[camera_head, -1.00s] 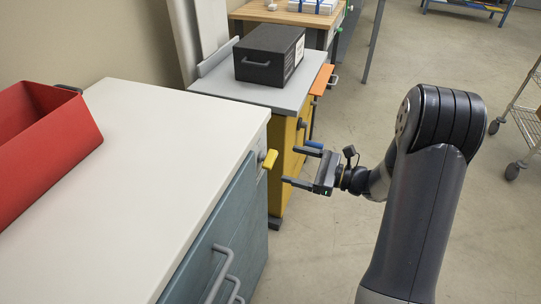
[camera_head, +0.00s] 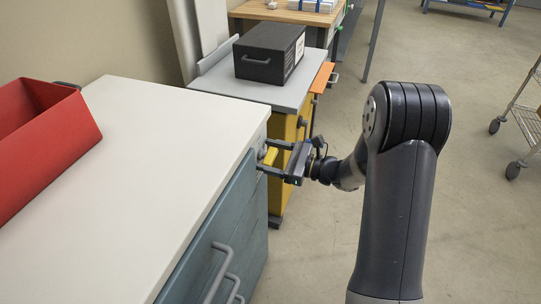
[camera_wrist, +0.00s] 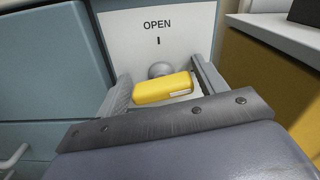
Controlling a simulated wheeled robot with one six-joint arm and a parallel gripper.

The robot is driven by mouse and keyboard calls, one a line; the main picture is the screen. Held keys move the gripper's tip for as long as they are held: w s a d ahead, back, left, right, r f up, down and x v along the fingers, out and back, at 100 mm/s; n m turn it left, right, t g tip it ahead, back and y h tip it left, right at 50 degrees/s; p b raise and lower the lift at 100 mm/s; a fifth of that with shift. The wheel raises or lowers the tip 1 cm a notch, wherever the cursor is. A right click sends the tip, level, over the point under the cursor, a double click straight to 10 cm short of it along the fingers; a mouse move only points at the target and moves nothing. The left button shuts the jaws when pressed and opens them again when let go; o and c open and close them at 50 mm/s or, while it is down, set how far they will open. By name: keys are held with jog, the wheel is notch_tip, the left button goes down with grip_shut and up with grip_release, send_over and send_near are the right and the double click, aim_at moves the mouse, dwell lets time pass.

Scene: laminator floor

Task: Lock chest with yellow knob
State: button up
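The yellow knob (camera_head: 270,156) sticks out from the side face of the blue chest (camera_head: 225,215), near its top. In the wrist view the knob (camera_wrist: 163,89) is a horizontal yellow bar, slightly tilted, on a round grey boss against a pale plate marked "OPEN" (camera_wrist: 158,25). My gripper (camera_head: 272,157) is at the knob with one finger on each side of it. In the wrist view the gripper (camera_wrist: 162,90) is open, with gaps between the knob's ends and the fingers, narrower on the left.
A red bin (camera_head: 45,140) sits on the chest's white top (camera_head: 150,150). A yellow cabinet (camera_head: 284,150) with a grey top and a black box (camera_head: 270,53) stands just behind. Open floor (camera_head: 470,220) lies to the right; a wire cart (camera_head: 525,125) is farther off.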

jog(key=c, duration=0.7)
jog(key=shift+r+m+p, duration=0.2)
jog(key=shift+m+p, duration=0.3)
jog(key=shift+p, duration=0.2)
jog(key=shift+w+f+m+p, duration=0.1)
jog(key=shift+f+m+p, duration=0.1)
jog(key=shift+m+p, duration=0.5)
jog(key=o, duration=1)
jog(key=shift+d, duration=0.1)
jog(key=v, duration=1)
jog(key=shift+d, duration=0.35)
jog(key=shift+a, duration=0.1)
